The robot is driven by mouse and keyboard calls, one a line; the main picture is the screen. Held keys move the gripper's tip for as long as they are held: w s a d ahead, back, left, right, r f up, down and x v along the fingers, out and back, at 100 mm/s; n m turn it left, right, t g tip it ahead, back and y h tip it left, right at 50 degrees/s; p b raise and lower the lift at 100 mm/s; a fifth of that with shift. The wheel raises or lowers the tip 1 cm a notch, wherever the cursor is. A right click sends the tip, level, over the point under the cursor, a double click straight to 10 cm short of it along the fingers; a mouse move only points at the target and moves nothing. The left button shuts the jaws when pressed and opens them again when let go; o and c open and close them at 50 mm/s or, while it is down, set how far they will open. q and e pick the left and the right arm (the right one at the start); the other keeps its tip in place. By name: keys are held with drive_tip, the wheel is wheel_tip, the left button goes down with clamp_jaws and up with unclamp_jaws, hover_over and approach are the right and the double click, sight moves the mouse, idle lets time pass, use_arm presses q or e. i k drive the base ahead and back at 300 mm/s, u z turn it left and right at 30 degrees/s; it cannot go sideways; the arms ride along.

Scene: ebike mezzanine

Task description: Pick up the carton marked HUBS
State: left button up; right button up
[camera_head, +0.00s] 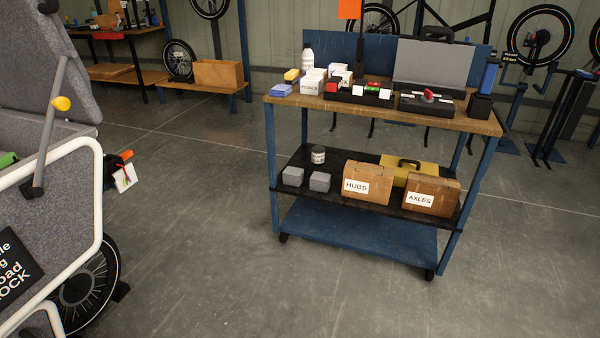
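The carton marked HUBS (367,183) is a brown box with a white label on its front. It stands on the black middle shelf (317,204) of a blue wheeled cart with a wooden top, near the shelf's front edge. A similar brown carton marked AXLES (432,194) stands just to its right. Two small grey blocks stand to its left, and a yellow case is behind. Neither of my grippers shows in the head view.
The cart's wooden top (285,97) overhangs the shelf and carries many small items and an open grey case (433,66). A grey padded structure with a white tube frame (98,190) and a wheel stands at left. Grey floor (200,200) between them is clear.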

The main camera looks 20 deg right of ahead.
sight(371, 182)
drive_tip(key=u, duration=0.35)
drive_tip(key=i, duration=1)
drive_tip(key=z, duration=0.9)
drive_tip(key=i, duration=0.7)
drive_tip(key=z, duration=0.7)
drive_tip(key=i, duration=1.45)
